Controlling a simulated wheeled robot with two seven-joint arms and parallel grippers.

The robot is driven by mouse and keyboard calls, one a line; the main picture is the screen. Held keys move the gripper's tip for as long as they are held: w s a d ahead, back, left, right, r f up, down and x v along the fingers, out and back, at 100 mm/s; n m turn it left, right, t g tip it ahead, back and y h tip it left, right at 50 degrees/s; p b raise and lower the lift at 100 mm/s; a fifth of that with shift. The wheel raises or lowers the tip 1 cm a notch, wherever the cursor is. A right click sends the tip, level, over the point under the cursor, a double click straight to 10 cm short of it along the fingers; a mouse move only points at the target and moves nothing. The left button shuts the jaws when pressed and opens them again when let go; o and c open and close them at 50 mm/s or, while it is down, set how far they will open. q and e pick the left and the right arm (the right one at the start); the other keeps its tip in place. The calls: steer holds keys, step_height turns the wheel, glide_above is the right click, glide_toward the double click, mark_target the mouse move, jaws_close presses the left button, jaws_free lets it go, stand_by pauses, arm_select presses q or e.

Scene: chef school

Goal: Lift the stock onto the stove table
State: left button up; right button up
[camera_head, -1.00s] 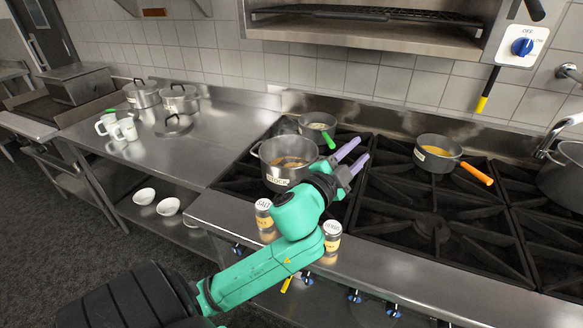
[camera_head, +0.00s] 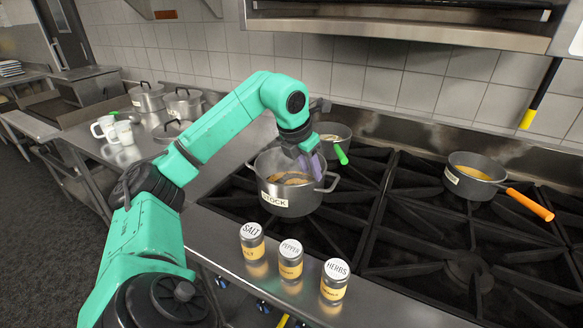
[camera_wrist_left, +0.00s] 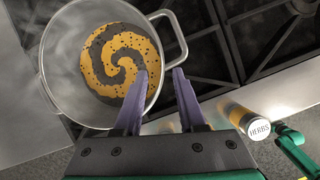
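The grey stock pot (camera_head: 275,203), labelled STOCK, stands upright at the left end of the black-grated stove (camera_head: 420,215). It holds orange speckled soup, which shows as a swirl in the left wrist view (camera_wrist_left: 97,62). My left gripper (camera_head: 317,163) is over the pot's right rim, fingers pointing down. In the left wrist view, the purple fingers (camera_wrist_left: 160,72) are apart: one overlaps the soup side, the other is outside the rim near the side handle (camera_wrist_left: 176,38). Contact with the rim cannot be told. My right gripper is out of view.
Salt (camera_head: 252,242), pepper (camera_head: 290,260) and herbs (camera_head: 335,280) shakers stand on the front steel ledge. A green-handled pan (camera_head: 333,133) is behind the pot; an orange-handled pan (camera_head: 475,178) is right. Lidded pots (camera_head: 184,105) and mugs (camera_head: 122,132) occupy the left steel counter.

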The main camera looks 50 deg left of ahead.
mark_target(321, 194)
arm_select(q)
steer(key=p+x, duration=0.1)
steer(key=x, duration=0.3)
steer(key=p+x, duration=0.1)
steer(key=x, duration=0.3)
steer(key=shift+w+p, duration=0.3)
steer(key=shift+f, duration=0.2)
jaws_close()
stand_by(0.5)
steer(key=shift+w+a+r, duration=0.1)
steer(key=shift+w+r, duration=0.05)
